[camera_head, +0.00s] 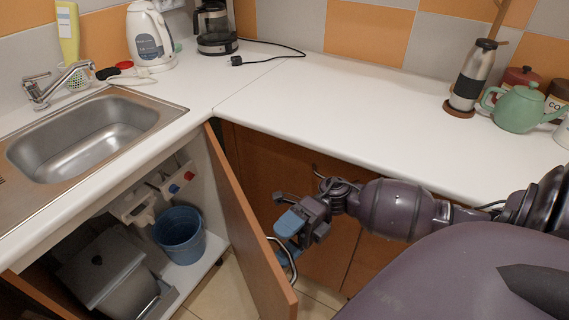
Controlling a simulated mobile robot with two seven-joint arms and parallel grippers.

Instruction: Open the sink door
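The sink door (246,222) is a brown panel below the counter, swung well open so the cabinet interior shows. Its curved silver handle (291,262) is on the door's outer face, near the free edge. My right gripper (287,238) comes in from the right and is at the outer side of the door, beside the handle. Its two blue-padded fingers look spread apart. The lower finger overlaps the handle in the picture, and I cannot tell whether it touches. My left gripper is not in view.
Inside the cabinet are a blue bucket (179,236) and a grey bin (104,272). The metal sink (83,140) is above. A kettle (148,38), coffee maker (214,28), flask (472,76) and green teapot (519,107) stand on the white counter (330,100). Brown cabinet fronts (262,165) are behind the gripper.

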